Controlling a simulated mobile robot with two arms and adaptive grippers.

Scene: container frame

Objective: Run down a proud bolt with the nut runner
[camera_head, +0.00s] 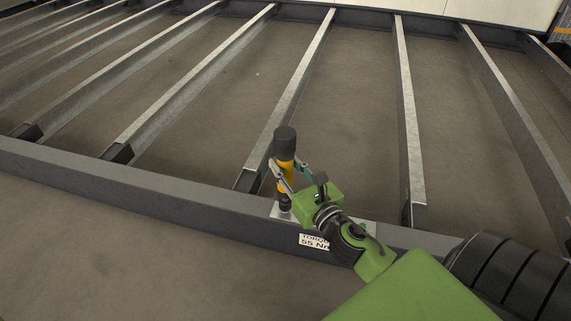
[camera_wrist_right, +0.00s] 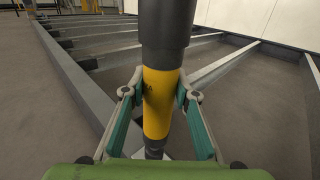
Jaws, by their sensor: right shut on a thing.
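The nut runner (camera_head: 285,145) is a black and yellow cylinder. It stands about upright over the front rail, with its dark lower end at a pale plate (camera_head: 279,212) on the rail's top. My right gripper (camera_head: 287,180) is shut around its yellow middle. In the right wrist view the nut runner (camera_wrist_right: 158,95) sits between the two teal-padded fingers of the right gripper (camera_wrist_right: 158,108). Any bolt under the nut runner is hidden, so I cannot tell whether the tip sits on one. My left gripper is not in view.
The dark front rail (camera_head: 130,191) runs across the frame. A label (camera_head: 314,242) reading "TORQUE 55 Nm" is on its front face. Several grey cross members (camera_head: 295,95) run back from it, with bare floor (camera_head: 355,130) between. A pale wall (camera_head: 490,12) stands behind.

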